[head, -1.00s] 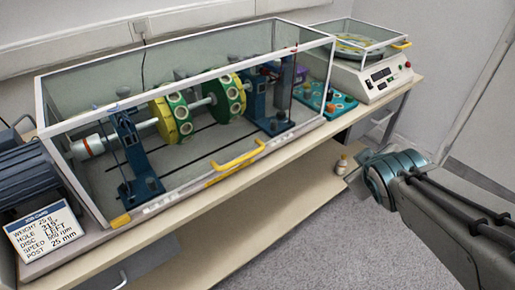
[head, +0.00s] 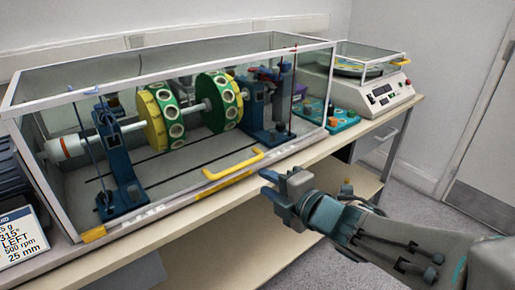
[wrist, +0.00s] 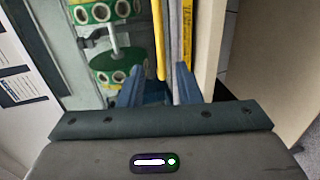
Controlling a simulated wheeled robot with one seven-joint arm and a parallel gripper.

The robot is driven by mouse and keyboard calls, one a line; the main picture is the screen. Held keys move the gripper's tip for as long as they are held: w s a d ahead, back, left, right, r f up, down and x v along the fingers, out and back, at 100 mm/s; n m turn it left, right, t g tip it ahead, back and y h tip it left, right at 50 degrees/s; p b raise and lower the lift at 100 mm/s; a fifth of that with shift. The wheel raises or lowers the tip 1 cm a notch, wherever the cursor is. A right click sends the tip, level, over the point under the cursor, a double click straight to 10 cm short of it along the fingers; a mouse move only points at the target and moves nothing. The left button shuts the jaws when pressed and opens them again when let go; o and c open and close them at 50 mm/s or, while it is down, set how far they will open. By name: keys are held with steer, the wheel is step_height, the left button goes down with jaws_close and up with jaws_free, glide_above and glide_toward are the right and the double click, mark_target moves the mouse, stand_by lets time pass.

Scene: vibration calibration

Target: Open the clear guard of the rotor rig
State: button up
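The clear guard (head: 190,62) is a long white-framed box over the rotor rig, and it is shut. Its yellow handle (head: 233,165) sits low on the front edge. Inside, the green and yellow rotor discs (head: 160,115) sit on a shaft between blue posts. My gripper (head: 272,183) is just in front and to the right of the handle. In the wrist view its two blue fingers (wrist: 158,87) are spread, with the handle (wrist: 159,40) running up between them in the picture. I cannot tell whether the fingertips reach around it; nothing is gripped.
A job card (head: 20,240) stands at the left. A teal tray of small parts (head: 325,116) and a white balance (head: 375,92) stand to the right on the bench (head: 130,262). A lower shelf is under the bench top. Grey floor is open at the right.

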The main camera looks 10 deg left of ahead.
mark_target(240, 168)
steer(key=p+x, duration=0.2)
steer(key=x, duration=1)
steer(key=shift+d, duration=0.1)
jaws_close()
